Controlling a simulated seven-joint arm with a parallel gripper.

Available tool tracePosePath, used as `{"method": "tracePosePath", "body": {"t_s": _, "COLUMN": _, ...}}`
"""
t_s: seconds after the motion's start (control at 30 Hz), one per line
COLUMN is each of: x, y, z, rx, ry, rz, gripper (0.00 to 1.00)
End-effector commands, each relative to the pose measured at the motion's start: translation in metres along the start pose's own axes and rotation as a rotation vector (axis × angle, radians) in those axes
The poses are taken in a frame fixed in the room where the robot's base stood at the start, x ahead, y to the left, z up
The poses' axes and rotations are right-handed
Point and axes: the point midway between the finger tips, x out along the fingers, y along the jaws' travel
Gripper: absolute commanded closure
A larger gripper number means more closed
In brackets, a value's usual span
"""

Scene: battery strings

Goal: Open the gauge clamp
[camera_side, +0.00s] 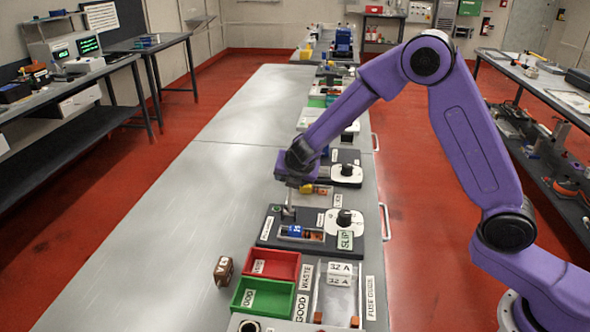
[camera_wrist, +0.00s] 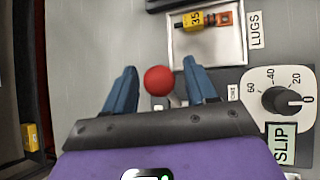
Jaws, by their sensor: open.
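A dark gauge station (camera_side: 268,238) stands on the bench, with a blue part (camera_side: 295,231) and an orange part in its slot. Its white dial plate (camera_side: 362,222) has a black knob; the dial (camera_wrist: 278,98) and a SLIP tag (camera_wrist: 283,143) show in the wrist view. A red ball (camera_wrist: 158,80), apparently the clamp's handle knob, lies between my gripper's two blue fingers (camera_wrist: 159,68), with gaps on both sides. My gripper (camera_side: 289,204) is open, pointing down over the station's back left part. The rest of the clamp is hidden by the gripper.
A lugs tray (camera_wrist: 207,60) with a yellow-and-orange part lies behind the station. Red waste bin (camera_side: 272,263) and green good bin (camera_side: 263,296) stand in front. A small brown block (camera_side: 223,270) sits left of them. The bench's left side is clear.

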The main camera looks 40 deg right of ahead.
Motion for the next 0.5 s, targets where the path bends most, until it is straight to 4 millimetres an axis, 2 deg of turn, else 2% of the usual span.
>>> {"method": "tracePosePath", "body": {"t_s": 0.17, "x": -0.021, "y": 0.001, "z": 0.0, "rx": 0.001, "ry": -0.002, "rz": 0.003, "gripper": 0.44}}
{"method": "tracePosePath", "body": {"t_s": 0.5, "x": -0.084, "y": 0.001, "z": 0.0, "rx": 0.001, "ry": 0.0, "rz": 0.005, "gripper": 0.44}}
